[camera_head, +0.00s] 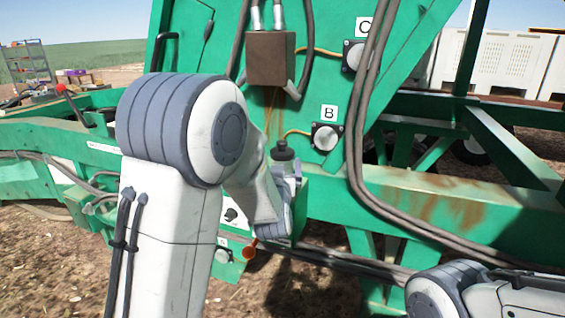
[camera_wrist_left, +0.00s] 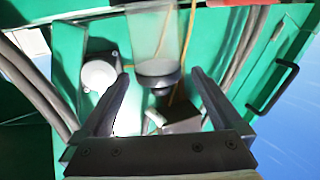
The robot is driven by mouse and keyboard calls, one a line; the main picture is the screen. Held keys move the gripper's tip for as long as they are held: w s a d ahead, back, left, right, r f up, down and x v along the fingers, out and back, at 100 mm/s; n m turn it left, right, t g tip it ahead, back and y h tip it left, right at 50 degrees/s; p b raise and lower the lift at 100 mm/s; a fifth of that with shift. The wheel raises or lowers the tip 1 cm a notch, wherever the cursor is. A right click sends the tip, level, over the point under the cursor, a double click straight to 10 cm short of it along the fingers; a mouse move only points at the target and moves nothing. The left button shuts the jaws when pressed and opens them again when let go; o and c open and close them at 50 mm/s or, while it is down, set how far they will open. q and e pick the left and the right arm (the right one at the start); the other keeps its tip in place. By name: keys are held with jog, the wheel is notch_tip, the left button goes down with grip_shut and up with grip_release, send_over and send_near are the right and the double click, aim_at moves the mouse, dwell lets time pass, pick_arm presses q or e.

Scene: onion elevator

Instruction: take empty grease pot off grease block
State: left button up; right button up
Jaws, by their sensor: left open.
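The grease pot, a clear cylinder with a dark cap (camera_wrist_left: 158,75), shows in the left wrist view between the two fingertips of my left gripper (camera_wrist_left: 160,76). The fingers are open, with a gap on each side of the pot. I cannot tell how deep the pot is between them. In the head view the pot's black cap (camera_head: 282,151) shows just beyond my left wrist. My left gripper is mostly hidden behind my own arm there. The grease block under the pot is hidden by that arm. My right gripper is out of the picture.
A brown box (camera_head: 270,58) with hoses is on the green frame. Round fittings sit beside the labels B (camera_head: 325,137) and C (camera_head: 353,56). Thick dark hoses (camera_head: 358,170) run down to the right of the pot. An orange knob (camera_head: 249,252) is below.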

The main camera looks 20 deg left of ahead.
aim_at(280, 161)
pick_arm(q)
jog(key=p+x, duration=0.1)
jog(key=x, duration=0.2)
jog(key=shift+w+r, duration=0.1)
jog(key=p+x, duration=0.3)
jog(key=x, duration=0.1)
jog(key=shift+w+r+p, duration=0.1)
jog(key=shift+w+p, duration=0.25)
jog(key=shift+p, duration=0.05)
jog(key=shift+w, duration=0.3)
jog(key=shift+c, duration=0.3)
jog(key=c, duration=1.3)
jog(key=shift+c, duration=0.2)
